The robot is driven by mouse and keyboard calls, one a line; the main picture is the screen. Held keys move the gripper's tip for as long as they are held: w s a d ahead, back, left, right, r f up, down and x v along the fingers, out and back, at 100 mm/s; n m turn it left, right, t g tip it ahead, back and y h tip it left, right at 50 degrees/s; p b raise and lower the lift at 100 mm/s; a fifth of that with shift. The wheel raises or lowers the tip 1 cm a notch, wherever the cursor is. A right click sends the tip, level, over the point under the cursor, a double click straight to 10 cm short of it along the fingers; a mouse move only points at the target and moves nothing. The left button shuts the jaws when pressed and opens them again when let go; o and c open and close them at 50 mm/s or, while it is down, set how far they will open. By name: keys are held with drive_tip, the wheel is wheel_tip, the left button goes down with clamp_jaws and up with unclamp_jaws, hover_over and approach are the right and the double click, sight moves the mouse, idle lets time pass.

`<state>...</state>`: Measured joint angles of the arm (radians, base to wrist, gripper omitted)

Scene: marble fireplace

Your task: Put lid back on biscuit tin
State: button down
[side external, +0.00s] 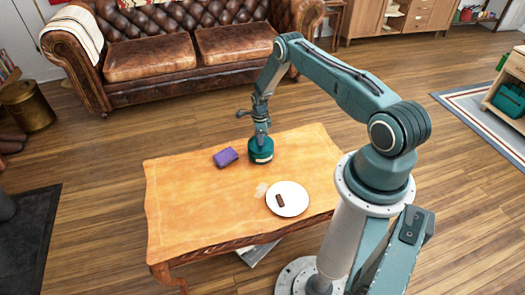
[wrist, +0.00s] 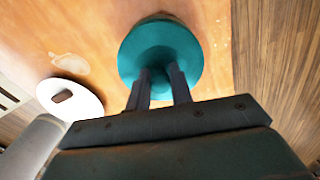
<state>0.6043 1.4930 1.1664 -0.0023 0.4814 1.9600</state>
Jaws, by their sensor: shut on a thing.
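The teal biscuit tin (side external: 261,156), with a pale label on its side, stands on the wooden table near its far edge. My gripper (side external: 262,136) points down directly over the tin. In the wrist view the round teal lid (wrist: 160,40) fills the space beyond my gripper (wrist: 159,76), whose two fingers are shut at the lid's middle, on what looks like its knob. The lid appears lined up over the tin and at its top. I cannot tell whether it is fully seated.
A purple box (side external: 226,157) lies just left of the tin. A white plate (side external: 288,199) with a dark brown biscuit (side external: 280,201) sits nearer the front, beside a pale mark or napkin (side external: 261,190). The table's left half (side external: 190,205) is clear.

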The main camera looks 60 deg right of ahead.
idle(0.3)
drive_tip(key=c, duration=0.7)
unclamp_jaws()
drive_tip(key=shift+r, duration=0.15)
drive_tip(key=shift+r, duration=3.3)
clamp_jaws()
